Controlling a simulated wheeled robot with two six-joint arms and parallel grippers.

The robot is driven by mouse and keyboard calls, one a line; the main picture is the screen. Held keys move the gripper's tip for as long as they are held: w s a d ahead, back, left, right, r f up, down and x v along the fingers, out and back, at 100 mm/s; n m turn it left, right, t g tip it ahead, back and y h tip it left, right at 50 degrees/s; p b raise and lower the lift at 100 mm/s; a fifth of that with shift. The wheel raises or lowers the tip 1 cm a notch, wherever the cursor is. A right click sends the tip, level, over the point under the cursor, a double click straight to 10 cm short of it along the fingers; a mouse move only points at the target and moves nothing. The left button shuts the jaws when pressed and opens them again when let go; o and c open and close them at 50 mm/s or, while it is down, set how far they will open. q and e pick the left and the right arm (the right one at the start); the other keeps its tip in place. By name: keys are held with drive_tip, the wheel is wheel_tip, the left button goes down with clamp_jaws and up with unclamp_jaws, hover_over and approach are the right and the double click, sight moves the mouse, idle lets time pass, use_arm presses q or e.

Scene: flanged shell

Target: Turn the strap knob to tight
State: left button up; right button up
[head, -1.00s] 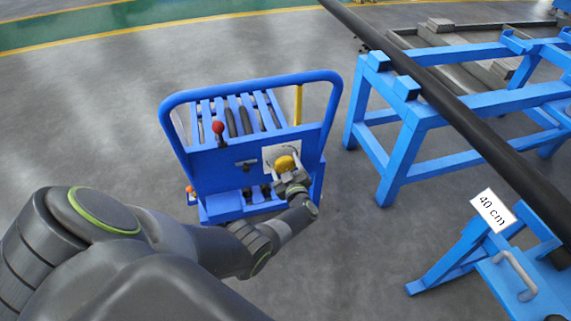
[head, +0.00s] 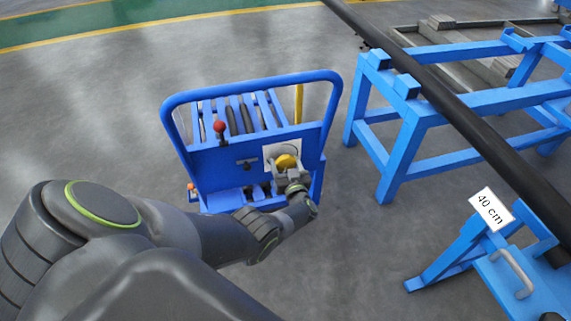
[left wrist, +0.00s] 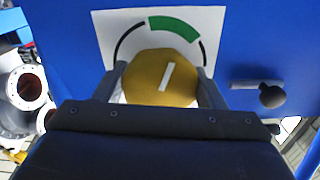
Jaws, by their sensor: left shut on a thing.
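The strap knob (head: 286,161) is a round yellow knob on a white dial plate (head: 269,155), on the blue panel of the cart. In the left wrist view, the knob (left wrist: 160,80) has a white line tilted a little right of straight up, directed at the green arc (left wrist: 174,26) on the plate. Black arcs flank the green one. My left gripper (head: 288,169) is shut on the knob, with one finger on each side of it (left wrist: 162,82). The knob's lower part is hidden by the gripper. My right gripper is not in view.
The blue cart (head: 226,152) has a red-topped lever (head: 219,127) and a small black handle (head: 247,164) left of the dial. A blue rack (head: 398,160) carrying a long dark pipe (head: 455,120) stands to the right. A "40 cm" sign (head: 491,209) is nearer. Floor lies clear between.

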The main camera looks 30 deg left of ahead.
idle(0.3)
use_arm(q)
drive_tip(key=o, duration=1)
drive_tip(key=shift+s+d, duration=0.15)
drive_tip(key=shift+d, duration=0.05)
drive_tip(key=p+v, duration=0.4)
drive_tip(key=v, duration=1.3)
